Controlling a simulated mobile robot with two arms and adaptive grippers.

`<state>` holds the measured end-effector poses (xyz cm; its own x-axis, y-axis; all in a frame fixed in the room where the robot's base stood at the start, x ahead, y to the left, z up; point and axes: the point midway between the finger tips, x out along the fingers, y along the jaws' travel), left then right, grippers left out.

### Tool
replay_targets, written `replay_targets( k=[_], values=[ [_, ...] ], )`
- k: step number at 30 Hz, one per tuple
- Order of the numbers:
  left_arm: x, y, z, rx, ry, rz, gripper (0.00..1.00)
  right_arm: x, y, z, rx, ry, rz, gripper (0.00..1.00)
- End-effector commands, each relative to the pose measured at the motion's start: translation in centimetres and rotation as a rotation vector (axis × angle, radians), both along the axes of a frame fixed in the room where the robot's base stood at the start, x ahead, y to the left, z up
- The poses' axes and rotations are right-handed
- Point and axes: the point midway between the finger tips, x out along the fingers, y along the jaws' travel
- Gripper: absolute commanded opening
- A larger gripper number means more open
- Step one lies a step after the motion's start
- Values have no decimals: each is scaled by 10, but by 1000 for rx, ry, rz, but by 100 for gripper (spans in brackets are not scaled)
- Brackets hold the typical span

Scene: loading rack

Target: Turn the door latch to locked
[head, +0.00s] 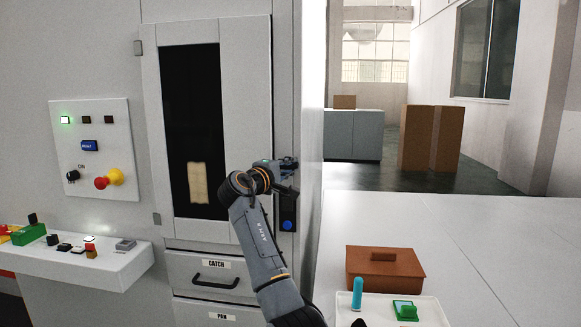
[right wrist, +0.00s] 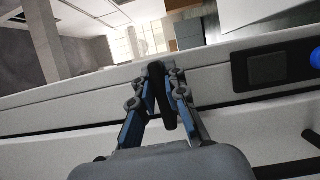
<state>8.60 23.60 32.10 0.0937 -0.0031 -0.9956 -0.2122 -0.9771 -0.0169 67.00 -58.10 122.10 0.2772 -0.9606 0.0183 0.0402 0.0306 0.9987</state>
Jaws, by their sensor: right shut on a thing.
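The latch is a dark handle, seen in the right wrist view (right wrist: 158,90) between the fingers of my right gripper (right wrist: 162,82). In the head view my right gripper (head: 284,165) is at the right edge of the cabinet door (head: 232,110), and it and the wrist largely hide the latch. My right gripper is shut on the latch handle. The handle's exact angle is hard to tell in the head view. The door is white with a dark window. My left gripper is not in view.
Below the latch is a dark plate with a blue button (head: 287,225). The catch drawer (head: 211,278) lies under the door. A control panel (head: 91,150) with a red-yellow knob is at left. A white table (head: 450,240) at right holds a brown box (head: 385,270) and a tray (head: 430,312).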

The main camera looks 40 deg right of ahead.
Motion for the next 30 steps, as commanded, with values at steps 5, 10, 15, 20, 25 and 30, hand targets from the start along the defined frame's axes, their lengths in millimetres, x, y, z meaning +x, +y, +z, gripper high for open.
replay_targets(
  k=[5, 10, 15, 20, 25, 30],
  values=[
    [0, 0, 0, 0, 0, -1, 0, 2, 2, 2, -4, -2, 9, 35],
    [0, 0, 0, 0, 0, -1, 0, 1, 1, 1, -4, -1, 6, 36],
    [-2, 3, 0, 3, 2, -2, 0, 0, 3, 1, -4, -1, 4, 36],
    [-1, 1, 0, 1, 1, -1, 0, -4, 20, 1, -4, -2, 5, 36],
    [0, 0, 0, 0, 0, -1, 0, -12, 56, -1, -2, -2, 9, 36],
    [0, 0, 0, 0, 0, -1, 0, -21, 89, -2, -3, -1, 9, 36]
  ],
)
